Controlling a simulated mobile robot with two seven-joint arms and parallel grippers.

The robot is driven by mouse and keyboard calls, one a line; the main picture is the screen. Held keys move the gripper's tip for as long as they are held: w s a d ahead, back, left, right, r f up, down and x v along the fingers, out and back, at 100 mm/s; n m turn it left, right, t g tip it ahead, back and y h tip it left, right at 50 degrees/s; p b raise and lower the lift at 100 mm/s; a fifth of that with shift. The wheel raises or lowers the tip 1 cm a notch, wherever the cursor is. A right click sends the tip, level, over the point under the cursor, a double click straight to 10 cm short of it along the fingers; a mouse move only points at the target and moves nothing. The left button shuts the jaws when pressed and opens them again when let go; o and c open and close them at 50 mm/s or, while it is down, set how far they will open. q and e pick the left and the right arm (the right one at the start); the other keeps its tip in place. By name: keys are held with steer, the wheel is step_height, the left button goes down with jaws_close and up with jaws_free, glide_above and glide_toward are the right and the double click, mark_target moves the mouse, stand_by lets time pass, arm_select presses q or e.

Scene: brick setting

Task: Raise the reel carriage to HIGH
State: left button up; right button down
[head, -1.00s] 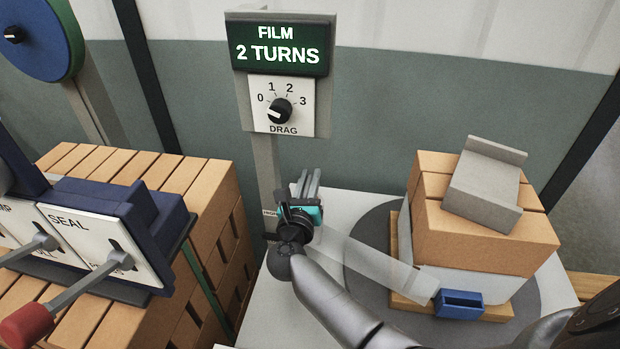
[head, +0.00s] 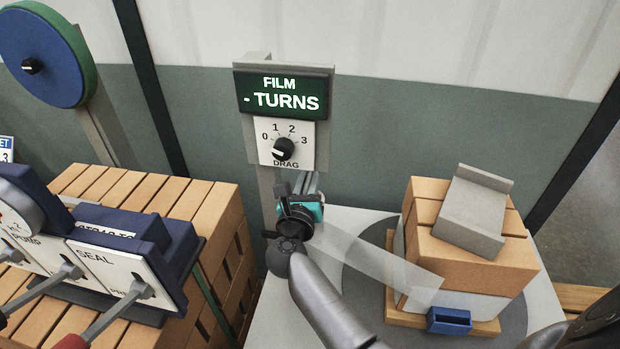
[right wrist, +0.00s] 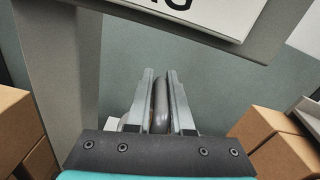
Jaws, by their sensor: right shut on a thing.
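My right gripper (head: 308,185) is at the grey post (head: 266,190) below the drag dial. In the right wrist view its fingers (right wrist: 159,100) are shut on a rounded grey bar (right wrist: 160,104), which appears to be the carriage handle. My wrist hides most of the reel carriage, and its height marks cannot be read. Clear film (head: 380,258) stretches from beside my right gripper to the wrapped brick stack (head: 470,260). The sign (head: 284,92) above reads "FILM - TURNS". My left gripper is not in view.
The drag dial (head: 283,149) sits below the sign, its pointer near 0. A blue strapping machine (head: 120,255) with levers stands on bricks (head: 205,210) at left. A blue clip (head: 449,320) is at the stack's foot.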

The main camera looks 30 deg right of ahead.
step_height(320, 180, up, 3)
steer(key=shift+d+p, duration=0.15)
steer(key=shift+p, duration=0.55)
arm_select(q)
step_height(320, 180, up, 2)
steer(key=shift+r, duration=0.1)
arm_select(e)
steer(key=shift+r, duration=0.1)
steer(key=c, duration=1.2)
jaws_free()
steer(key=o, duration=0.4)
steer(key=shift+c, duration=0.2)
steer(key=shift+s+a+f, duration=0.15)
steer(key=shift+a+f, duration=0.05)
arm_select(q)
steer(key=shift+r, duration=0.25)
arm_select(e)
steer(key=v, duration=0.7)
